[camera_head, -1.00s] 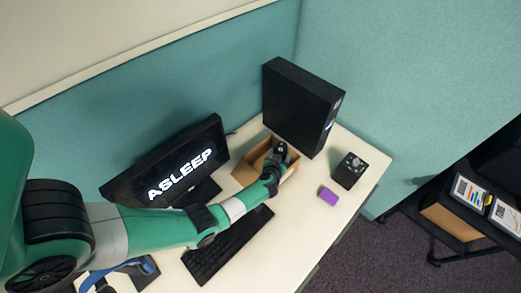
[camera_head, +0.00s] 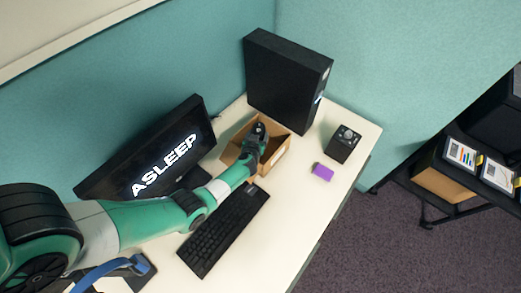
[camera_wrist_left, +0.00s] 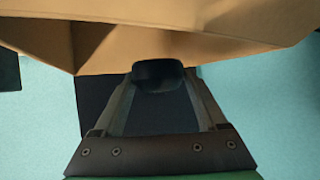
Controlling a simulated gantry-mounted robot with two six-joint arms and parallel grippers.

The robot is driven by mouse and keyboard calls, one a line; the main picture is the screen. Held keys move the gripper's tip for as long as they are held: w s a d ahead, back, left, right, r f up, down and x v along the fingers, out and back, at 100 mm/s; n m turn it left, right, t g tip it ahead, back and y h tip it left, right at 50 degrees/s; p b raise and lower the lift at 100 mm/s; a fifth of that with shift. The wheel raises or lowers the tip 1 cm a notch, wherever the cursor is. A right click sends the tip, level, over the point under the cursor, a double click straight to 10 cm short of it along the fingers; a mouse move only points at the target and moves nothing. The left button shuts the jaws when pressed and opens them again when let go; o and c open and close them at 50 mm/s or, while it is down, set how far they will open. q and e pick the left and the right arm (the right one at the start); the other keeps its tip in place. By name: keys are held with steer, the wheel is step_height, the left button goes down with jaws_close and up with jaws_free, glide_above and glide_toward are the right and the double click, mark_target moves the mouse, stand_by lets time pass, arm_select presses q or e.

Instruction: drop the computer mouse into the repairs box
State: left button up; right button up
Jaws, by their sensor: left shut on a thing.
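The repairs box, an open cardboard box (camera_head: 278,156), stands on the white desk between the monitor and the black computer tower. My left gripper (camera_head: 259,134) is over the box in the head view. It is shut on a small dark rounded thing, which I take to be the computer mouse (camera_wrist_left: 158,75), seen between the fingertips in the left wrist view. The cardboard box (camera_wrist_left: 200,55) fills the top of that view, close to the fingertips. The arm hides part of the box, and its inside shows little. My right gripper is not in view.
The black tower (camera_head: 287,80) stands behind the box, and the monitor (camera_head: 160,155) reading ASLEEP is to its left. A keyboard (camera_head: 222,230) lies in front. A teal partition (camera_head: 400,70) closes the back.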

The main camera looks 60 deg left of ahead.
arm_select(q)
steer(key=shift+f, duration=0.25)
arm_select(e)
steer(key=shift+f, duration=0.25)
arm_select(q)
steer(key=o, duration=1.3)
steer(key=shift+r, duration=0.1)
steer(key=shift+s+d+r+p, duration=0.1)
steer(key=shift+d+r+p, duration=0.15)
steer(key=shift+p, duration=0.2)
steer(key=p+v, duration=0.7)
steer(key=v, duration=0.3)
steer(key=shift+s+d+r, duration=0.1)
steer(key=shift+s+d, duration=0.2)
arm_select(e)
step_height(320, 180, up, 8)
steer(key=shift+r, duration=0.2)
